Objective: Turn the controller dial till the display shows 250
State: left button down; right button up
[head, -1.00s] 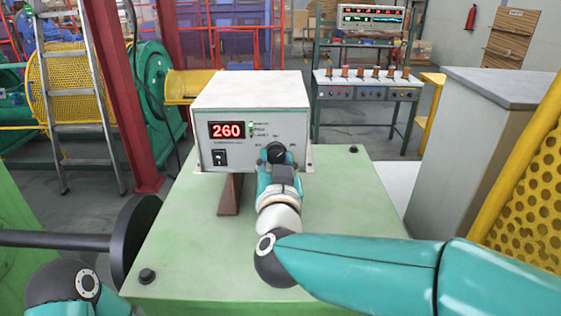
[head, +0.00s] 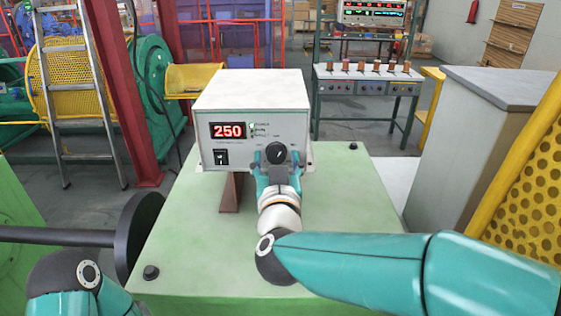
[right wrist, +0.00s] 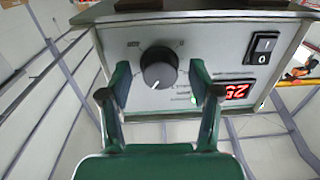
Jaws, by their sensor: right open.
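The white controller box (head: 250,104) stands on a green machine top. Its red display (head: 228,131) reads 250 in the head view; it shows upside down and partly covered in the right wrist view (right wrist: 236,91). The black dial (head: 276,153) is on the right of the front panel, and it also shows in the right wrist view (right wrist: 159,68). My right gripper (head: 277,161) is open, with one finger on each side of the dial and visible gaps to it in the right wrist view (right wrist: 160,92). My left arm shows at the lower left; its gripper is out of view.
A black power switch (head: 220,157) is below the display. A black wheel on a shaft (head: 136,238) is at the left of the green top (head: 190,235). A grey cabinet (head: 455,150) and yellow perforated guard (head: 530,190) stand at the right.

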jog(key=s, duration=1.2)
jog(key=shift+d, duration=0.3)
